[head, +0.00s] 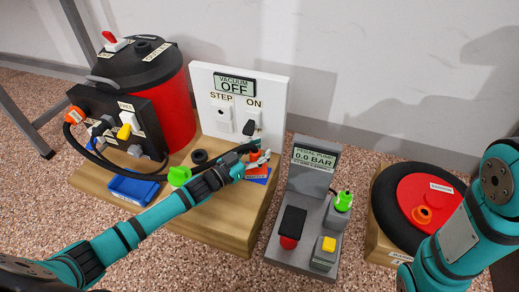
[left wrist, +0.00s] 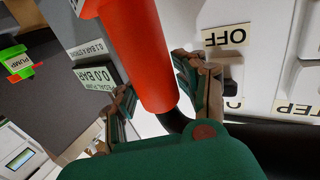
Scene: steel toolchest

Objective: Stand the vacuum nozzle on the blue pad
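The orange vacuum nozzle (left wrist: 140,55) runs between the two fingers of my left gripper (left wrist: 155,95), which close on its sides in the left wrist view. Its black hose leaves the narrow end. In the head view the left gripper (head: 257,162) is over the small blue pad (head: 262,180) at the right side of the wooden base. Parts of the orange nozzle (head: 253,156) show there, roughly upright. The fingers hide much of it, and I cannot tell whether its lower end touches the pad. My right arm is at the right edge; its gripper is out of view.
The vacuum panel (head: 270,85) reads OFF behind the pad. The red and black vacuum (head: 180,110), a blue tray (head: 135,188) and a green part (head: 178,176) are to the left. The pedal pump (head: 305,215) and a round red-topped unit (head: 412,205) are to the right.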

